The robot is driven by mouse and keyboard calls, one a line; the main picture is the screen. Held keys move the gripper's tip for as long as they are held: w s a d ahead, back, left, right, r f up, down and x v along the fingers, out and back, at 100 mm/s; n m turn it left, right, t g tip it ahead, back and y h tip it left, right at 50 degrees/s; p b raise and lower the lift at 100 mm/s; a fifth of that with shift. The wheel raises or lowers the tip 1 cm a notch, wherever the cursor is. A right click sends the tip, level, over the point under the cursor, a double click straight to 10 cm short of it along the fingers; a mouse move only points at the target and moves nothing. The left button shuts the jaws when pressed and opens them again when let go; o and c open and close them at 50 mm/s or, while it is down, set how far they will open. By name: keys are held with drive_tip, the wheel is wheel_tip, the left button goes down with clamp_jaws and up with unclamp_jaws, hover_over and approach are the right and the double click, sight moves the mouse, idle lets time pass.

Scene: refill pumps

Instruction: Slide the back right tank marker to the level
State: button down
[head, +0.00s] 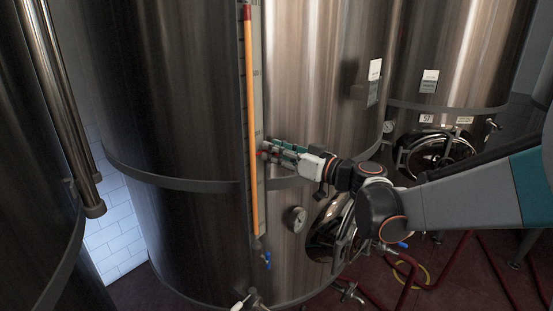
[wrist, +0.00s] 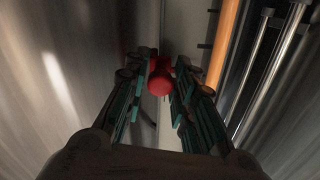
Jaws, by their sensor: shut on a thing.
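A tall steel tank (head: 310,60) fills the middle of the head view. On its front runs an upright sight gauge with an orange column (head: 252,110), which has a red end (head: 247,12) near the top of the picture. My gripper (head: 266,151) is beside the gauge, at about the height of the tank's grey band. In the wrist view, the fingers of my gripper (wrist: 160,82) are shut on a red marker (wrist: 160,82). The marker is mostly hidden by the fingers in the head view. The orange column (wrist: 225,45) passes just right of the fingers there.
A round dial (head: 297,219) and a round hatch (head: 326,232) sit low on the tank, below my arm. A blue-handled valve (head: 267,259) is under the gauge. Another tank (head: 470,60) stands at right, and steel pipes (head: 62,100) run at left. Red hoses (head: 408,285) lie on the floor.

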wheel_tip(320, 180, up, 31)
drive_tip(key=p, duration=1.3)
drive_tip(key=c, duration=1.4)
unclamp_jaws()
drive_tip(key=shift+c, duration=0.2)
drive_tip(key=v, duration=1.2)
drive_tip(key=shift+f, duration=0.1)
